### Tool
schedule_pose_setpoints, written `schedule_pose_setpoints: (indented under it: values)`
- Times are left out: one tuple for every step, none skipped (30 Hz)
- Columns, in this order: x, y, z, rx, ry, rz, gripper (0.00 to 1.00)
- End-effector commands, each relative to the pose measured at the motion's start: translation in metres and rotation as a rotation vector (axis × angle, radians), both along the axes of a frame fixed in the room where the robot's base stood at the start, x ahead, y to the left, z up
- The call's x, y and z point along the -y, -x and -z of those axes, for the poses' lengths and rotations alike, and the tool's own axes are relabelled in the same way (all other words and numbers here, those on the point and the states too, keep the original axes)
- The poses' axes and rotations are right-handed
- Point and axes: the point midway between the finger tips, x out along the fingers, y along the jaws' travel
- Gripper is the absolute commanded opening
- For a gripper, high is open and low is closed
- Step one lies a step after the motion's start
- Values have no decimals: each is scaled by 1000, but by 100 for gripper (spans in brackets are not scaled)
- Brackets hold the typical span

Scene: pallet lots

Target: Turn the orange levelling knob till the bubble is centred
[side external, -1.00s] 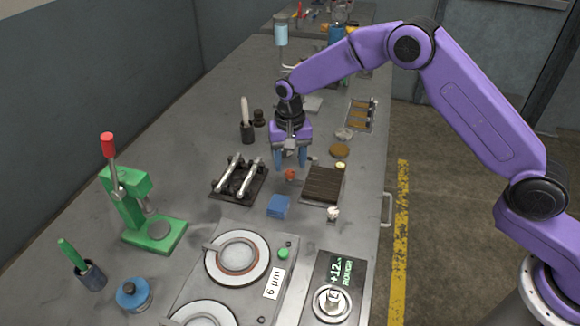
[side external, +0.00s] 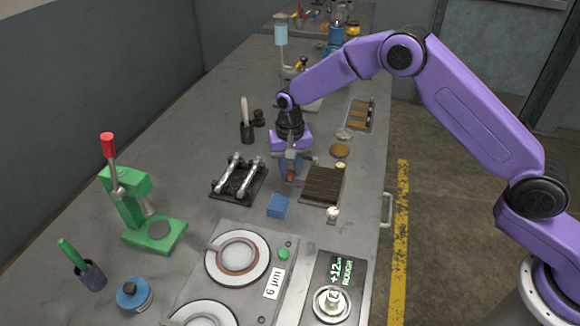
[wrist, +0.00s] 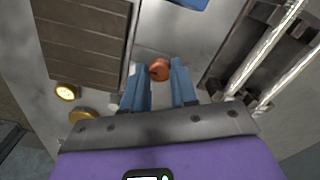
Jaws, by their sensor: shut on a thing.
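The orange knob (side external: 290,176) is between the fingertips of my gripper (side external: 291,172), just left of a dark ribbed plate (side external: 322,185). In the wrist view the knob (wrist: 159,69) shows as a copper-orange round head between the two blue fingers of my gripper (wrist: 160,80). My gripper points down and is shut on it. A small round yellow vial (side external: 340,165) sits at the far corner of the ribbed plate. It also shows in the wrist view (wrist: 67,92), with a pale centre too small to read as a bubble position.
A fixture with two shiny bars (side external: 238,179) stands close left of my gripper. A blue block (side external: 277,206) lies just in front. A round tan disc (side external: 339,151) lies behind the vial. Nearer are lapping plates (side external: 264,256), a readout showing +12 ROUGH (side external: 341,271) and a green press (side external: 150,230).

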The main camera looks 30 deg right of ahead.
Motion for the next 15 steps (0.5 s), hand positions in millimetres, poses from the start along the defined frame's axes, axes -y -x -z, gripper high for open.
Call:
schedule_pose_setpoints:
  values:
    - [0, 0, 0, 0, 0, -10, 0]
    - [0, 0, 0, 0, 0, -18, 0]
    - [0, 0, 0, 0, 0, -31, 0]
    - [0, 0, 0, 0, 0, -44, 0]
    - [0, 0, 0, 0, 0, -57, 0]
    - [0, 0, 0, 0, 0, -79, 0]
    - [0, 0, 0, 0, 0, -97, 0]
    - [0, 0, 0, 0, 0, -116, 0]
    - [0, 0, 0, 0, 0, -144, 0]
    - [0, 0, -1, 0, 0, -165, 0]
    - [0, 0, -1, 0, 0, -187, 0]
    - [0, 0, -1, 0, 0, -217, 0]
    - [0, 0, -1, 0, 0, -240, 0]
    - [0, 0, -1, 0, 0, -264, 0]
    - [0, 0, -1, 0, 0, -294, 0]
